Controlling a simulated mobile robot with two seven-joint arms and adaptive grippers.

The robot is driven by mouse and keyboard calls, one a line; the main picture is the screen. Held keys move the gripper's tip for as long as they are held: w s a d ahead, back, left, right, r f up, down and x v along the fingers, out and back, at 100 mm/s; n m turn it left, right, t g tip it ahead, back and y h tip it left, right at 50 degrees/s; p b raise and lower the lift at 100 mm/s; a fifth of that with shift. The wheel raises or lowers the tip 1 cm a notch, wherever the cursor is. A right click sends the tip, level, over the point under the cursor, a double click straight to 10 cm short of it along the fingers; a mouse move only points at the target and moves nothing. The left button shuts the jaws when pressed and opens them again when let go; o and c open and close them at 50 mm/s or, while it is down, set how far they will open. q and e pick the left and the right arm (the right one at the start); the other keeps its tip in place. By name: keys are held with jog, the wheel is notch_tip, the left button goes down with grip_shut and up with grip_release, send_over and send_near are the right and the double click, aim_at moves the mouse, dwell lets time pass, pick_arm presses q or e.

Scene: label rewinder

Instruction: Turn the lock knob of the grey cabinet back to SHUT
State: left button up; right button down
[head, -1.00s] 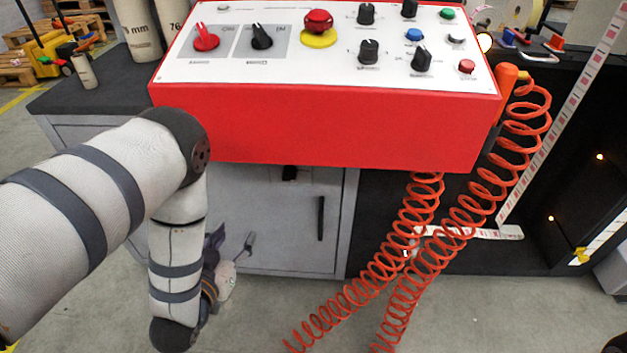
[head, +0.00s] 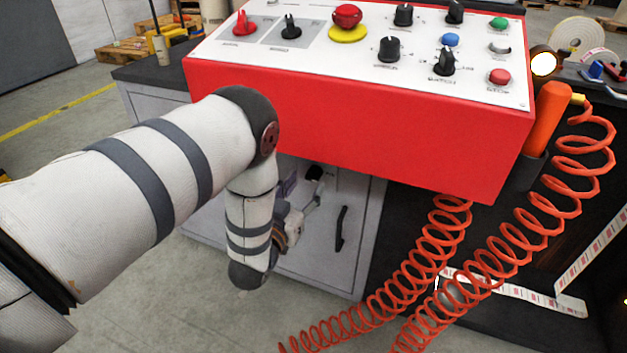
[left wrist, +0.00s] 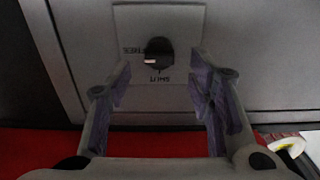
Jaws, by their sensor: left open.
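The grey cabinet (head: 325,260) stands under the red console, with a black lock knob (head: 314,173) on its door. In the left wrist view the knob (left wrist: 159,53) sits on a pale plate (left wrist: 185,22) whose lettering appears upside down, OPEN at the left and SHUT below. A light mark on the knob lies at its left side, toward OPEN. My left gripper (head: 302,188) is just in front of the door by the knob. In the left wrist view its fingers (left wrist: 160,72) are open, one on either side of the knob, with no contact visible. My right gripper is out of view.
A black door handle (head: 340,228) is right of the knob. Orange coiled hoses (head: 430,255) hang at the right. The floor at the left is open.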

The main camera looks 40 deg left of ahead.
aim_at(310, 179)
pick_arm(q)
jog(key=x, duration=0.4)
jog(key=shift+w+b, duration=0.25)
jog(key=shift+b, duration=0.15)
grip_shut()
jog(key=shift+n, duration=0.3)
jog(key=n+p, duration=0.1)
jog(key=n, duration=0.2)
jog(key=shift+a+p, duration=0.1)
jog(key=shift+p, duration=0.3)
jog(key=n+p, duration=0.1)
jog(key=n, duration=0.3)
jog(key=shift+s+n, duration=0.1)
jog(key=shift+n, duration=0.2)
jog(key=n, duration=0.4)
jog(key=shift+a+f+n, duration=0.1)
jog(key=shift+f+n, duration=0.05)
jog(key=shift+n, duration=0.15)
jog(key=n, duration=0.4)
jog(key=shift+f+n+b, duration=0.1)
jog(key=shift+n+b, duration=0.25)
jog(key=shift+n, duration=0.05)
